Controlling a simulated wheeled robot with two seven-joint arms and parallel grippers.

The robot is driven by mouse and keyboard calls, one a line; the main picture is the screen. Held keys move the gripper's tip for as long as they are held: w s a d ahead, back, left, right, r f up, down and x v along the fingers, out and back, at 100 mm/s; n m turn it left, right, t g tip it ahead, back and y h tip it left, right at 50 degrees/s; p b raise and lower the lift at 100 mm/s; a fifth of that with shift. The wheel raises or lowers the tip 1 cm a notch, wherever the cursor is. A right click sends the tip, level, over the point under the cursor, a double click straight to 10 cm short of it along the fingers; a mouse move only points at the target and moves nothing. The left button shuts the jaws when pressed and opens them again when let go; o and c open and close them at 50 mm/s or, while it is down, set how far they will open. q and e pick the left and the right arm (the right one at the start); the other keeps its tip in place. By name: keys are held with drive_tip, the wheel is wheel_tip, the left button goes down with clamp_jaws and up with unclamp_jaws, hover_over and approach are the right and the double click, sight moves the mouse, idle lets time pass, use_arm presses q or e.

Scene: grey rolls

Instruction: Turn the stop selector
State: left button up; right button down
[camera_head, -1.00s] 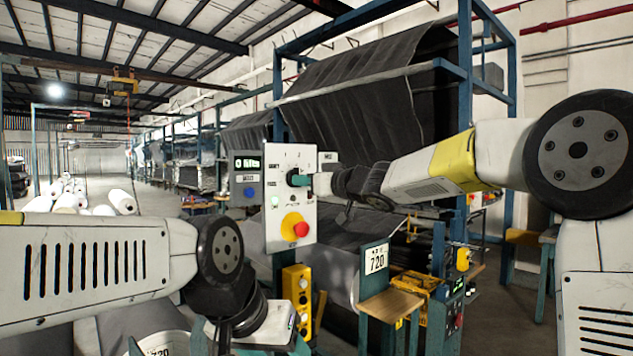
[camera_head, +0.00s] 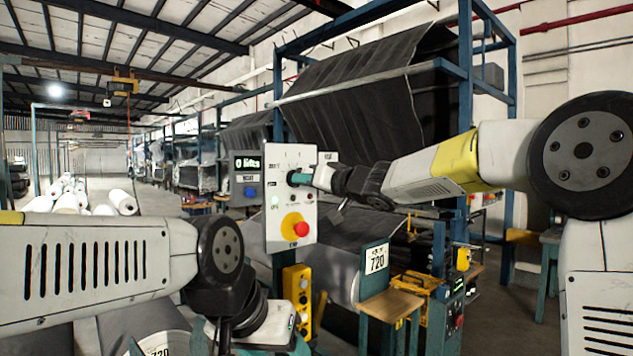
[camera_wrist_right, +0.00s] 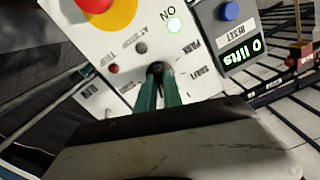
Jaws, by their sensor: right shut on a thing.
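The stop selector (camera_wrist_right: 160,69) is a small black knob on a white control panel (camera_head: 279,158). The panel also bears a red button on a yellow base (camera_head: 295,228) and a lit green lamp (camera_wrist_right: 174,25). My right gripper (camera_head: 298,178) reaches the panel from the right. In the right wrist view its teal fingers (camera_wrist_right: 158,84) are shut on the knob and hide part of it. The knob's exact angle is hard to tell. My left gripper (camera_head: 262,326) is low at the bottom centre, away from the panel; its fingers do not show clearly.
A grey counter box (camera_head: 247,178) with a "0 lifts" display and a blue reset button adjoins the panel's left side. A yellow button box (camera_head: 297,290) hangs below. A wooden-topped stand (camera_head: 391,304) is at lower right.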

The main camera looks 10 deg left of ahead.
drive_tip(key=shift+f, duration=0.15)
drive_tip(key=c, duration=1.5)
unclamp_jaws()
drive_tip(key=v, duration=0.7)
drive_tip(key=shift+s+d, duration=0.25)
drive_tip(key=shift+d, duration=0.1)
